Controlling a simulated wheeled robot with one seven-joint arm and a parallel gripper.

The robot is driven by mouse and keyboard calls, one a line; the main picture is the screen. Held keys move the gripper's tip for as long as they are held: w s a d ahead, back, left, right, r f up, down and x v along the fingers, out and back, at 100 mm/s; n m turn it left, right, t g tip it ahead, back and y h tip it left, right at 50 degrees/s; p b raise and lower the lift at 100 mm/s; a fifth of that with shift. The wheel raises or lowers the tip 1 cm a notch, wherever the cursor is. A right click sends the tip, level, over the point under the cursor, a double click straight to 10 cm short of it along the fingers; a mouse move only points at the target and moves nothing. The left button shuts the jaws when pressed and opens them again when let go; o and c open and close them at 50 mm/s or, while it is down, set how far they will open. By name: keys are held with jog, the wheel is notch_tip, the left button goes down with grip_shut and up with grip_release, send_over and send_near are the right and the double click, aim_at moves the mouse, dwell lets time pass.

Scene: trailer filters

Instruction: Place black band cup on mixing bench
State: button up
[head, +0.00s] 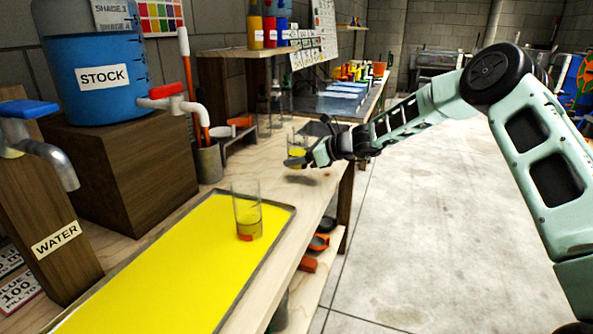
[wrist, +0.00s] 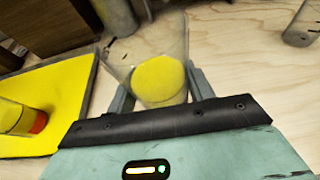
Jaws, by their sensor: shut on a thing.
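My gripper (head: 308,160) is shut on a clear cup (head: 296,143) with yellow contents, over the right edge part of the wooden bench (head: 215,188). In the wrist view the held cup (wrist: 160,78) sits between the two fingers (wrist: 160,95), and its yellow contents show through the wall. No band on it can be made out; the fingers cover part of it. A shadow lies on the wood below; whether the cup touches the bench is unclear. A second clear cup (head: 247,212) with yellow contents and an orange-red band stands on the yellow tray (head: 150,270).
A blue STOCK tank (head: 95,75) with a red-handled tap stands on a wooden block (head: 125,165) at the left, near the WATER tap post (head: 50,215). A grey pot (head: 208,163) and clear glassware (head: 265,122) stand behind. Bare wood lies between tray and gripper.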

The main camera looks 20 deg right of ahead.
aim_at(298, 169)
jog(key=shift+f, duration=1.95)
jog(key=o, duration=1.1)
jog(key=shift+s+d, duration=0.1)
jog(key=v, duration=1.1)
jog(key=shift+s+d+r, duration=0.2)
jog(key=shift+s+d, duration=0.05)
jog(key=shift+d, duration=0.05)
